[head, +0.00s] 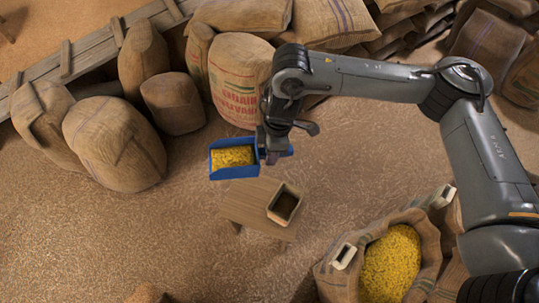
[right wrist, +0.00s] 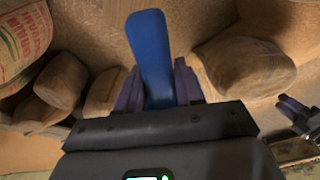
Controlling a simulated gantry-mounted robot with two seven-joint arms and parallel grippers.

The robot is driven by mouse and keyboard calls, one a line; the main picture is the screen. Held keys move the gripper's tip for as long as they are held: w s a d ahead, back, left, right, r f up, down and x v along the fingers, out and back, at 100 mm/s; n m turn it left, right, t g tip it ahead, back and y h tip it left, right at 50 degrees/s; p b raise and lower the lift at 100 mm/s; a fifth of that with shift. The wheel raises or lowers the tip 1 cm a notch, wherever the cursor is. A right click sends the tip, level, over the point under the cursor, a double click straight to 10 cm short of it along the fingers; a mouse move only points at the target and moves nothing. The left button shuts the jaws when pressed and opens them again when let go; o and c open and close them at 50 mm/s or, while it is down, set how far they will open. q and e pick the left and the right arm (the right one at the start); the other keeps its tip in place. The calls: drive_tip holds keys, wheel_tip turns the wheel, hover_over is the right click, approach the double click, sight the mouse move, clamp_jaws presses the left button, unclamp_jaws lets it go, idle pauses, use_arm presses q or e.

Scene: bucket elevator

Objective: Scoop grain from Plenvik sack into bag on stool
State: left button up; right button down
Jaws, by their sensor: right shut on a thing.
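My right gripper (head: 272,154) is shut on the handle of a blue scoop (head: 214,174). Yellow grain (head: 233,156) lies in the scoop's pan, which is held beyond the stool's far left side. In the right wrist view, the blue handle (right wrist: 152,50) sits between the purple fingers. A wooden stool (head: 245,204) bears a small open-topped brown bag (head: 284,204) with a dark inside; I see no grain in it. A large open sack (head: 337,284) at the lower right holds yellow grain; no name shows on it. Purple fingers, apparently my left gripper (right wrist: 293,110), show at the right wrist view's edge.
Closed sacks (head: 115,143) stand at the left, and a printed sack (head: 238,78) stands behind the scoop. More sacks are piled at the back right. A pale block-like piece (head: 343,256) sits on the open sack's rim. Floor left of the stool is clear.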

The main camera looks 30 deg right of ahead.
drive_tip(key=w+d+f+n+g+b, duration=0.3)
drive_tip(key=w+n, duration=0.4)
drive_tip(key=n, duration=0.9)
drive_tip(key=w+f+n+t+h+b, duration=0.1)
drive_tip(key=w+f+n+b, duration=0.3)
drive_tip(key=f+n+b, duration=0.6)
drive_tip(key=w+f+n+h+b, duration=0.25)
drive_tip(key=f+n+b, duration=0.4)
drive_tip(key=f, duration=0.55)
drive_tip(key=a+f+b, duration=0.3)
drive_tip(key=f+b, duration=0.3)
drive_tip(key=f, duration=0.2)
drive_tip(key=s+a+f+n+b, duration=0.1)
drive_tip(key=a+f+b, duration=0.3)
drive_tip(key=f+b, duration=0.2)
drive_tip(key=s+a+f+n+y+b, duration=0.1)
drive_tip(key=a+f+b, duration=0.3)
drive_tip(key=f, duration=0.6)
drive_tip(key=shift+s+a+f+t+b, duration=0.25)
drive_tip(key=shift+t+b, duration=0.15)
drive_tip(key=shift+b, duration=0.6)
drive_tip(key=shift+d+n, duration=0.1)
drive_tip(key=shift+n, duration=0.25)
